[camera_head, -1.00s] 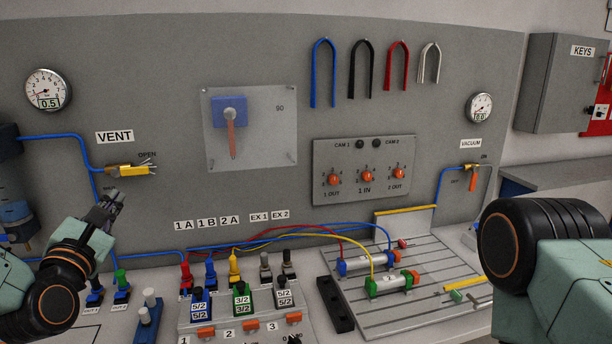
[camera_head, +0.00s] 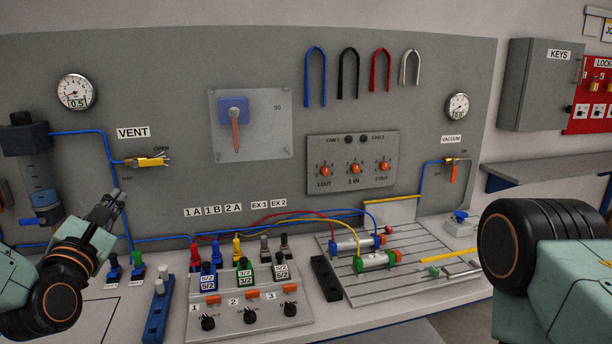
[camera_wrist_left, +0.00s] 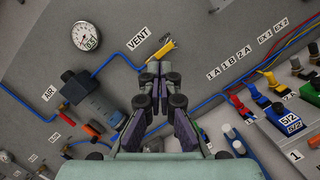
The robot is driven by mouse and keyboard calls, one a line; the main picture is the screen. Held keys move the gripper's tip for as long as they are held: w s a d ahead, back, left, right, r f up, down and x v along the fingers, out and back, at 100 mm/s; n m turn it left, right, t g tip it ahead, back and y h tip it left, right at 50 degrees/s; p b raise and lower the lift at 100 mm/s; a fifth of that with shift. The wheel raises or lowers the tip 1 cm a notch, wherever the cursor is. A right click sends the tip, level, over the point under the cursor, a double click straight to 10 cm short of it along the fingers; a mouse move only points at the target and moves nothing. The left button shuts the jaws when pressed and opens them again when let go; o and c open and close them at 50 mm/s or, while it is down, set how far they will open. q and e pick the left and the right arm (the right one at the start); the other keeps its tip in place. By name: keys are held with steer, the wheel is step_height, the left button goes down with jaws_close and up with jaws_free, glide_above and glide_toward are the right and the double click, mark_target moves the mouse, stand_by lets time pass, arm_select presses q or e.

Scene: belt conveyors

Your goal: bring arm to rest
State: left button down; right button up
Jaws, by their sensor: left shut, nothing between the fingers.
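My left gripper (camera_head: 112,199) is in the head view at the left, in front of the grey panel and below the yellow VENT valve (camera_head: 147,161). Its fingers are together with nothing between them. In the left wrist view the gripper (camera_wrist_left: 157,68) shows from behind, its tips just below the yellow valve (camera_wrist_left: 161,49) in the picture. I cannot tell a touch there; in the head view the tips are apart from the valve. My right arm's dark joint and green link fill the lower right of the head view. My right gripper is out of view.
A valve block (camera_head: 250,318) with knobs and coloured plugs stands on the bench below. A slotted plate (camera_head: 400,280) with two cylinders lies right of it. A filter unit (camera_head: 36,172) hangs at the far left. Blue hoses (camera_head: 85,133) run along the panel.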

arm_select(q)
steer(key=s+d+f+m+g+h+b, duration=0.1)
steer(key=s+d+f+m+g, duration=0.2)
steer(key=f+m, duration=0.5)
steer(key=s+d+f+m+g+h+b, duration=0.15)
steer(key=s+f+m+g, duration=0.35)
steer(key=f, duration=0.6)
steer(key=s+d+f+m+g+b, duration=0.1)
steer(key=s+d+f+m+g, duration=0.15)
steer(key=f+m, duration=0.6)
steer(key=s+d+f+m+g+b, duration=0.2)
steer(key=s+f+g, duration=0.3)
steer(key=s+f, duration=0.7)
steer(key=s+d+f+m+g+b, duration=0.2)
steer(key=s+f+m+g+b, duration=0.2)
steer(key=s+f, duration=0.8)
steer(key=s+m, duration=0.1)
steer(key=s, duration=0.4)
steer(key=shift+d+f+g+y, duration=0.2)
steer(key=shift+f+g+y, duration=0.05)
steer(key=shift+g+y, duration=0.1)
steer(key=shift+s, duration=0.15)
